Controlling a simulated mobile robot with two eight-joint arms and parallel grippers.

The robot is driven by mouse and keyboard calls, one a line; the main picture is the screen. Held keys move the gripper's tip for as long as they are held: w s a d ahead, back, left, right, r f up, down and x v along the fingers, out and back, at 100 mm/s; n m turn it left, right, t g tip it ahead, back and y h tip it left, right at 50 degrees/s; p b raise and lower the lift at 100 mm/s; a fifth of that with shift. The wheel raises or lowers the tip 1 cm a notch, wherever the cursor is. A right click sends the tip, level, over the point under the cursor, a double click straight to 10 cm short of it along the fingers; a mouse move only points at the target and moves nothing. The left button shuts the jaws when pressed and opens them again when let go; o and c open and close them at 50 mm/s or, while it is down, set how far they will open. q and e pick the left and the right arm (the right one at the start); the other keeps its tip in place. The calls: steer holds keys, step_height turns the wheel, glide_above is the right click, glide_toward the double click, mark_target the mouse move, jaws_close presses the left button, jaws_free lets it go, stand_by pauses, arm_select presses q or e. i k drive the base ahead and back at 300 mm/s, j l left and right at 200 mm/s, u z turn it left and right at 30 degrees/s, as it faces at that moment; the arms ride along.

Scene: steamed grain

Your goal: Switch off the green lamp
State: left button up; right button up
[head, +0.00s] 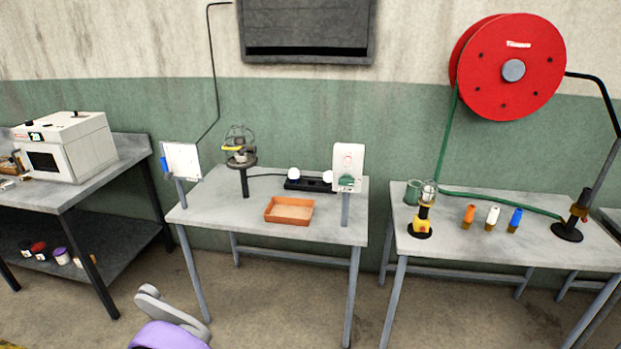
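I see no lamp that is plainly lit green. I cannot tell whether the green part is a lamp or a switch. A caged lamp-like device (240,146) with a yellow part stands on a black stand at the back of the same table. A clear-topped device (424,207) with a yellow base stands on the right table.
An orange tray (290,222) and a black holder with white bulbs (309,182) sit on the middle table. A tilted white board (183,160) stands at its left. Orange, white and blue pieces (492,218) stand on the right table, under a red hose reel (510,68).

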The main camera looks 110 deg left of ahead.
mark_target(347, 180)
steer(key=k+j+u, duration=0.15)
steer(key=k, duration=0.3)
steer(key=k+j+u, duration=0.15)
steer(key=k, duration=0.3)
steer(key=j+u, duration=0.1)
steer(key=u, duration=2.8)
